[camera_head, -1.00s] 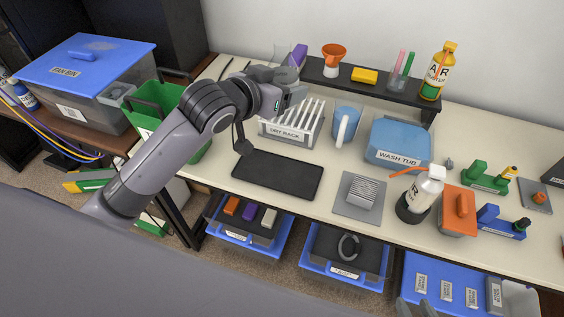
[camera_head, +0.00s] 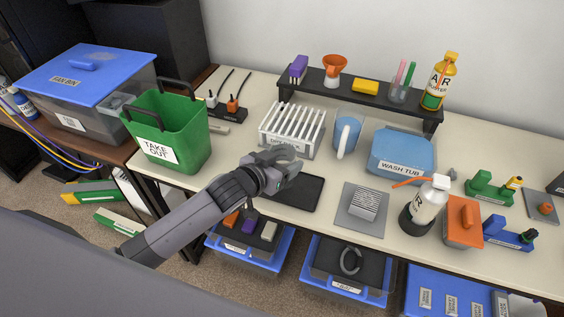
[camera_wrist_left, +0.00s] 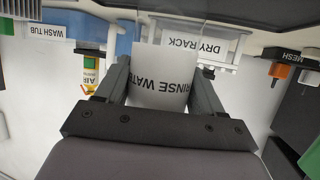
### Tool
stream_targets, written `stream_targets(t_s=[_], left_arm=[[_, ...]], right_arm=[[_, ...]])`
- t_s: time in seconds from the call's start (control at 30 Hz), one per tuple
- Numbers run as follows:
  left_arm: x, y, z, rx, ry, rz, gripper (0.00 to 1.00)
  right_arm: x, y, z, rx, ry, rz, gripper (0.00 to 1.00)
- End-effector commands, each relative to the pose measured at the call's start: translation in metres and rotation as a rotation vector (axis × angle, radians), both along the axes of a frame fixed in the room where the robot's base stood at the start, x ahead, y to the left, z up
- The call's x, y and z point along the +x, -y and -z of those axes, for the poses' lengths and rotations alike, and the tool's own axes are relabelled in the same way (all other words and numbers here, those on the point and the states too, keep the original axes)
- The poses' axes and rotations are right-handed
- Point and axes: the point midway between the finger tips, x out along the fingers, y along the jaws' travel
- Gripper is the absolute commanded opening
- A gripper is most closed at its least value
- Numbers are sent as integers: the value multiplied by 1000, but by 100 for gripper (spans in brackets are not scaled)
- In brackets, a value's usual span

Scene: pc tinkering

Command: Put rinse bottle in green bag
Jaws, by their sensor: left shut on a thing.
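My left gripper (camera_head: 283,163) is above the table, near the black mat and in front of the dry rack. In the left wrist view, the left gripper (camera_wrist_left: 160,90) is shut on the rinse bottle (camera_wrist_left: 165,68), whose white label reads RINSE WATER. One finger is on each side of the label. In the head view I cannot make out the bottle clearly at the gripper. The green bag (camera_head: 183,120) stands upright at the table's left end, left of the gripper. It has two dark handles and a TAKE OUT label. My right gripper is not in view.
The dry rack (camera_head: 291,128), a blue pitcher (camera_head: 346,132) and the wash tub (camera_head: 402,155) stand behind the gripper. A white bottle with a red straw (camera_head: 428,203) stands right.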

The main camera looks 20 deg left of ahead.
Motion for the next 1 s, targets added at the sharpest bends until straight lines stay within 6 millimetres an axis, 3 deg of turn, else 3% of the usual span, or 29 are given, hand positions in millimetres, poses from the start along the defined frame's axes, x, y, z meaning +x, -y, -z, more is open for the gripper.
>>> stream_targets(t_s=[0.4, 0.43, 0.5, 0.87, 1.0], left_arm=[[0, 0, 6, -1, 2, 1, 37], [0, 0, 6, 0, 1, 1, 74], [0, 0, 5, 0, 1, 1, 93], [0, 0, 0, 0, 2, 1, 93], [-11, -3, -2, 0, -1, 1, 93]], right_arm=[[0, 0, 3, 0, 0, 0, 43], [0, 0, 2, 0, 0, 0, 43], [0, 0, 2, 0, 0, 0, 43], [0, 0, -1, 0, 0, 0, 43], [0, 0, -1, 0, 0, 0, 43]])
